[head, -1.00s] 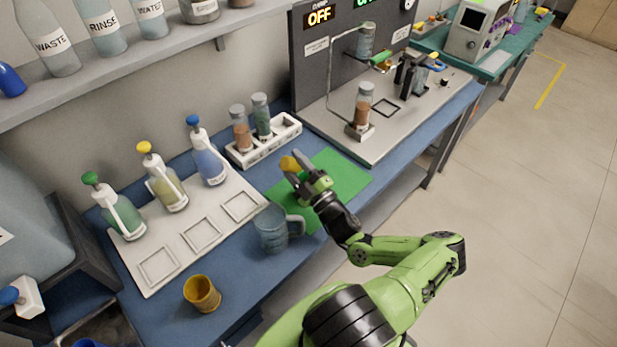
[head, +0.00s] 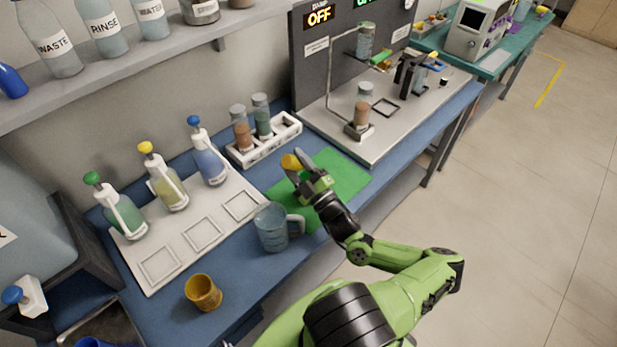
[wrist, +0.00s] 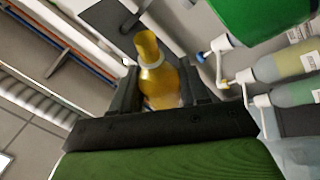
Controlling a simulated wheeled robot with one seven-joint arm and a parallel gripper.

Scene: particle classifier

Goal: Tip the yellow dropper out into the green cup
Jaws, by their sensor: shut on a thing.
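The yellow dropper (head: 290,162) is held in my gripper (head: 300,166) above the green mat area in the head view. In the wrist view the dropper (wrist: 158,80) lies between the two dark fingers of my gripper (wrist: 160,88), its narrow neck pointing up in the picture. The dispensers appear sideways there, so my wrist is rolled and the dropper looks tipped over. I cannot make out a green cup in the head view. A large green shape (wrist: 262,18) fills the wrist view's top right; I cannot tell whether it is a cup or the mat.
A green mat (head: 345,175) lies under my gripper. A clear jug (head: 272,230) and an amber cup (head: 203,292) stand nearer. A vial rack (head: 285,133) is behind my gripper; a metal station (head: 400,125) is to the right.

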